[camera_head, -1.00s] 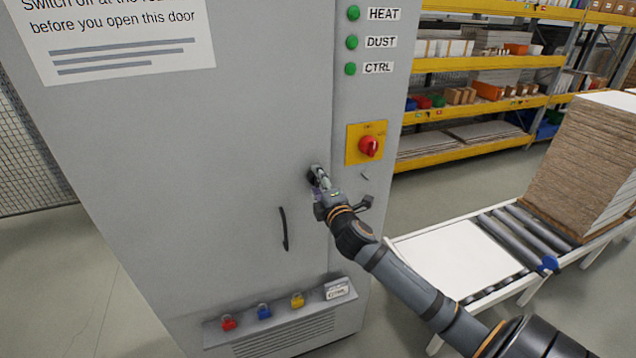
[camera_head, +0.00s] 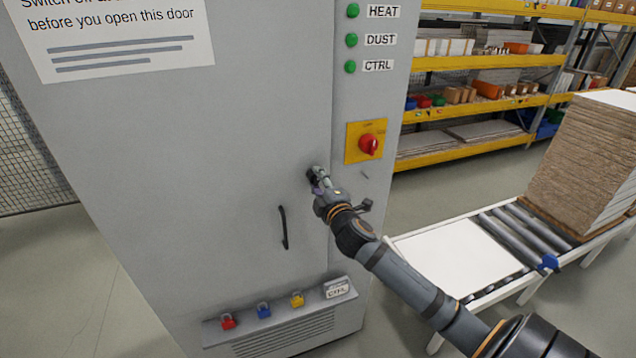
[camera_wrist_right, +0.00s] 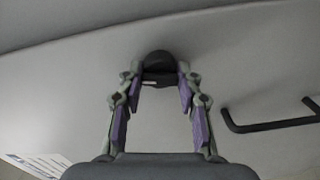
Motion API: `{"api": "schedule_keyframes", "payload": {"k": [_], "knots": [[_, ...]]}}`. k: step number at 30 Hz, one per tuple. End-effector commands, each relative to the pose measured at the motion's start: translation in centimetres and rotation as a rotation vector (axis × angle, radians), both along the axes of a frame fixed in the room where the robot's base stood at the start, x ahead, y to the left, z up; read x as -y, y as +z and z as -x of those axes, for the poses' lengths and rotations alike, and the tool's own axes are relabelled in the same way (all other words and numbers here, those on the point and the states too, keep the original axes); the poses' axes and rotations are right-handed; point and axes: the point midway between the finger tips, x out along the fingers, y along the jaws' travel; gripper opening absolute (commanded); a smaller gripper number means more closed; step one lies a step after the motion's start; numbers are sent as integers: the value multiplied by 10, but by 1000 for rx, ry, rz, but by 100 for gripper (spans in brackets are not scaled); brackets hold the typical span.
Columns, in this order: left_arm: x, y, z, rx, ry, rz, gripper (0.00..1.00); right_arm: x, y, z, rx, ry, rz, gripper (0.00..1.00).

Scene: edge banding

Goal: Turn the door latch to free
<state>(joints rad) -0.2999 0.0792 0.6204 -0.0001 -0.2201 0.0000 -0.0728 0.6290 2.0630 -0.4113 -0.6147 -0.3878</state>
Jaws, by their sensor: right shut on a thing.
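The door latch is a small dark knob on the grey cabinet door (camera_head: 180,190), near its right edge. It shows in the right wrist view as a round black latch (camera_wrist_right: 160,64) between the fingertips. My right gripper (camera_head: 318,178) is at the latch, and in the right wrist view its two fingers (camera_wrist_right: 158,82) close on it from both sides. The fingers hide part of the latch in the head view, and its turn angle is hard to tell. My left gripper is not in view.
A black door handle (camera_head: 284,228) is below and left of the latch. A red rotary switch (camera_head: 369,145) on a yellow plate is above right. Several coloured padlocks hang on a low ledge (camera_head: 245,328). A roller conveyor (camera_head: 455,260) stands at the right.

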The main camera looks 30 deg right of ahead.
Motion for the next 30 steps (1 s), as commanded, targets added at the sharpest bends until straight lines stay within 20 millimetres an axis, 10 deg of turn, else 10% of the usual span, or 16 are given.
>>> {"api": "schedule_keyframes", "payload": {"k": [30], "knots": [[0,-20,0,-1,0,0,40,0,-1,0,223,-1,-932,4]]}}
